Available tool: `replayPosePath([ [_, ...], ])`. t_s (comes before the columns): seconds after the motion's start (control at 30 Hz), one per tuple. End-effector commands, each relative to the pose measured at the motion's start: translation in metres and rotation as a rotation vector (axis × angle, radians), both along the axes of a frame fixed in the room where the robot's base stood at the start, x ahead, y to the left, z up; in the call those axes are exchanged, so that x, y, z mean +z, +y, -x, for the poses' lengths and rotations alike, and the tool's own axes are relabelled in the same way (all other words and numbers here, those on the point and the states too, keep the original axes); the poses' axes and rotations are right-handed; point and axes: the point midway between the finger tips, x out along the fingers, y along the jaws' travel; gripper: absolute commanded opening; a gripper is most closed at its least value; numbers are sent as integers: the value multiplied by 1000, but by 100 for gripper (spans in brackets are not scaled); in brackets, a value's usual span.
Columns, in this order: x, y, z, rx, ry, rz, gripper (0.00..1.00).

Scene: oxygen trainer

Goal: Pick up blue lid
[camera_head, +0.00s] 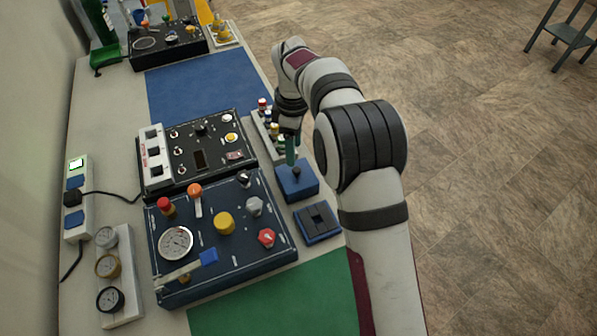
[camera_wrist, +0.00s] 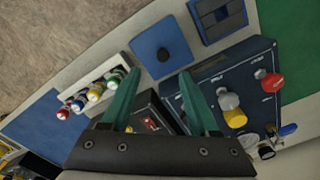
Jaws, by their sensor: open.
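The blue lid (camera_head: 299,186) is a square blue block with a black knob on top, lying on the table right of the dark control panels. It also shows in the wrist view (camera_wrist: 150,62), at the top centre, with its knob in full view. My gripper (camera_head: 291,158) is open, its green fingers pointing down above the lid. In the wrist view the two fingertips (camera_wrist: 160,73) are spread apart, and the knob appears just beyond the gap between them. Nothing is between the fingers.
A blue tray with dark blocks (camera_head: 317,221) sits close to the lid. A white rack of coloured caps (camera_head: 263,121) stands on its other side. The control panel with knobs and gauge (camera_head: 220,245) is to the left. A green mat (camera_head: 280,300) lies clear in front.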

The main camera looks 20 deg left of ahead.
Motion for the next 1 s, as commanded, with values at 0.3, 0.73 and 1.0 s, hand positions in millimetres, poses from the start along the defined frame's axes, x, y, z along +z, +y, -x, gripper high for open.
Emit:
replayPosePath([
  [0.3,-53,-7,4,-2,2,1,61],
  [0.73,-71,-6,3,-2,-2,-3,47],
  [1.0,-71,-6,3,-2,-2,-3,0],
])
